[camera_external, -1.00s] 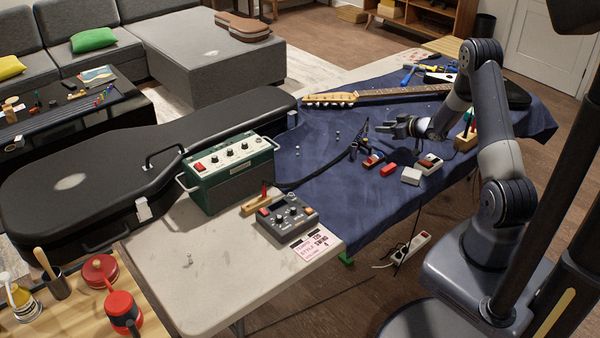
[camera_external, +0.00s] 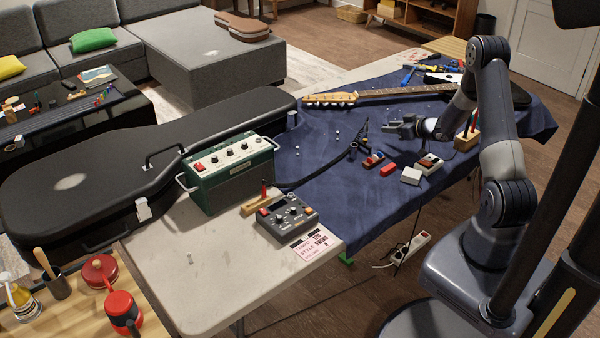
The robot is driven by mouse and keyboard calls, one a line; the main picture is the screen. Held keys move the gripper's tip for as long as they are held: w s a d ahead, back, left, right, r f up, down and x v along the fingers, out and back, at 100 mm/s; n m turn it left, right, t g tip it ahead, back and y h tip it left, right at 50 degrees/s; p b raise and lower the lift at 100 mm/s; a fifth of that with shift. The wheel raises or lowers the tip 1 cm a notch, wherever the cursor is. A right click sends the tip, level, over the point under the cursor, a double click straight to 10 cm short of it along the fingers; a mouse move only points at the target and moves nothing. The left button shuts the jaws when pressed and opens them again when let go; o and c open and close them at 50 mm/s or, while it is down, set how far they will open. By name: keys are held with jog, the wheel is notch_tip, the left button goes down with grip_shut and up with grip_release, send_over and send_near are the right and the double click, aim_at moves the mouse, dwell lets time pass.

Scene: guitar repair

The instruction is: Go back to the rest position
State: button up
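My gripper (camera_external: 398,127) is above the blue cloth (camera_external: 325,165) on the table, its fingers pointing left. The fingers look apart, with nothing visible between them. My arm reaches in from the right, with its elbow raised.
A guitar neck (camera_external: 400,93) lies behind the gripper. A wooden block holding tools (camera_external: 467,141) stands to its right. A green amplifier (camera_external: 232,172), a grey pedal (camera_external: 287,218) and a black guitar case (camera_external: 100,180) are at left.

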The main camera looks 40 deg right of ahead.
jog(key=x, duration=1)
jog(key=shift+s+a+f, duration=0.1)
jog(key=shift+a, duration=0.05)
notch_tip(320, 180, up, 3)
jog(key=shift+s+f+p, duration=0.1)
jog(key=shift+s+p, duration=0.05)
jog(key=shift+p, duration=0.15)
jog(key=shift+r, duration=0.55)
jog(key=shift+f, duration=0.1)
